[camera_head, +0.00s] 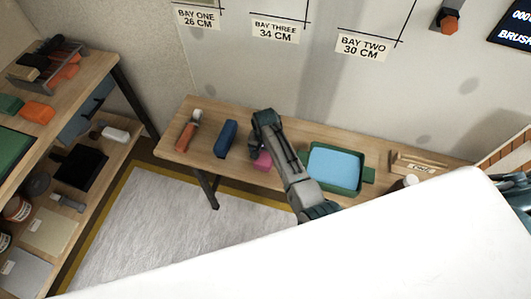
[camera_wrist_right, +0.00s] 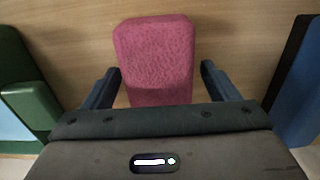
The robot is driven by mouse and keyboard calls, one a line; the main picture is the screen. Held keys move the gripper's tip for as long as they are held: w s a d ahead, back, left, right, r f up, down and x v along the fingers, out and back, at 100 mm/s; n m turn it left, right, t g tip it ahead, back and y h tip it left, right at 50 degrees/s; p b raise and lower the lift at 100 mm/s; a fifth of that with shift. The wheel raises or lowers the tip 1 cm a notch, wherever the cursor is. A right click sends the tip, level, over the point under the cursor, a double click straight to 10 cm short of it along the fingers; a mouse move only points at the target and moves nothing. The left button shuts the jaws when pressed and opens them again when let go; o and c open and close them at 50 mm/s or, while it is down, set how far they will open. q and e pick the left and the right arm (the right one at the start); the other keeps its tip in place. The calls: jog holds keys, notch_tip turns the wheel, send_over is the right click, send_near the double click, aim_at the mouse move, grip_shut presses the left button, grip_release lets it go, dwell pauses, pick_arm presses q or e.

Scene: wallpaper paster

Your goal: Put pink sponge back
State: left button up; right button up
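The pink sponge (camera_head: 262,161) lies on the wooden bench, partly covered by my right arm in the head view. In the right wrist view the pink sponge (camera_wrist_right: 155,55) is a rounded block between the two dark fingers. My right gripper (camera_wrist_right: 160,78) is open around its near part. The left finger is close to the sponge's side, and a gap shows at the right finger. In the head view my right gripper (camera_head: 259,145) is at the sponge, low over the bench.
The bench (camera_head: 183,152) also holds an orange-handled tool (camera_head: 188,132), a blue block (camera_head: 226,139), a green tray (camera_head: 364,178) with light blue inside and a wooden holder (camera_head: 415,164). Shelves (camera_head: 88,82) with tools stand at left. A white surface (camera_head: 400,250) fills the lower right.

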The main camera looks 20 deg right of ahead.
aim_at(264, 153)
jog(key=shift+f+b, duration=0.4)
jog(key=shift+b, duration=0.35)
jog(key=r, duration=0.9)
jog(key=shift+s+a+r, duration=0.1)
jog(key=shift+a+r, duration=0.1)
jog(key=shift+r, duration=0.95)
